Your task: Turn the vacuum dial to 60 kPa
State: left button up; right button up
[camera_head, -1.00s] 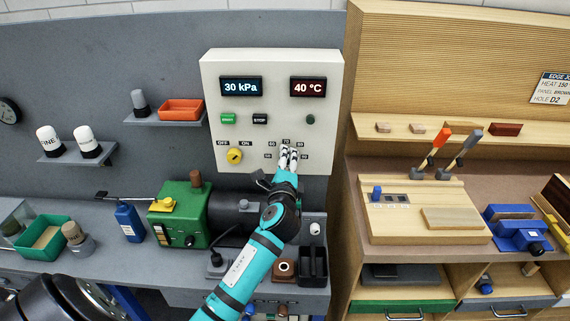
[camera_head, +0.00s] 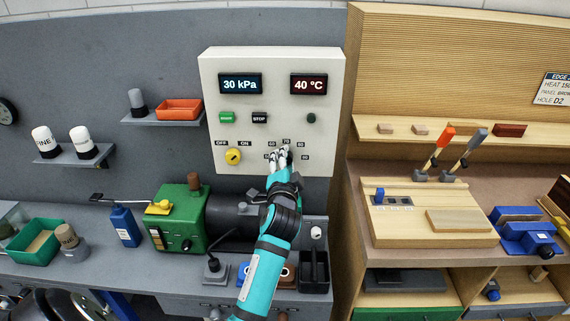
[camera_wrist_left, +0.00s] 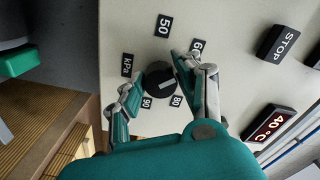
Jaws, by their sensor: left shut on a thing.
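The pale control panel (camera_head: 270,180) stands upright at the back, with a blue display (camera_head: 240,84) reading 30 kPa. The vacuum dial (camera_wrist_left: 160,84) is a round black knob with a pale pointer mark. Labels kPa, 50, 60, 80 and 90 show around it in the left wrist view. My left gripper (camera_head: 279,157) reaches up to the panel from below and hides the dial in the head view. In the left wrist view my left gripper (camera_wrist_left: 162,80) has one finger on each side of the dial and is shut on it. My right gripper is out of view.
A yellow switch (camera_head: 233,156) marked OFF and ON sits left of the dial. The START button (camera_head: 227,117), STOP button (camera_head: 260,117) and red 40 °C display (camera_head: 309,84) are above. A green and black pump (camera_head: 180,220) stands below. Two levers (camera_head: 436,150) stand at right.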

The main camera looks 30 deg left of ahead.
aim_at(286, 121)
pick_arm(q)
jog(key=shift+f+n, duration=0.2)
jog(key=shift+n, duration=0.4)
jog(key=o, duration=1.1)
jog(key=shift+o, duration=0.2)
jog(key=shift+r, duration=0.1)
notch_tip(286, 121, up, 10)
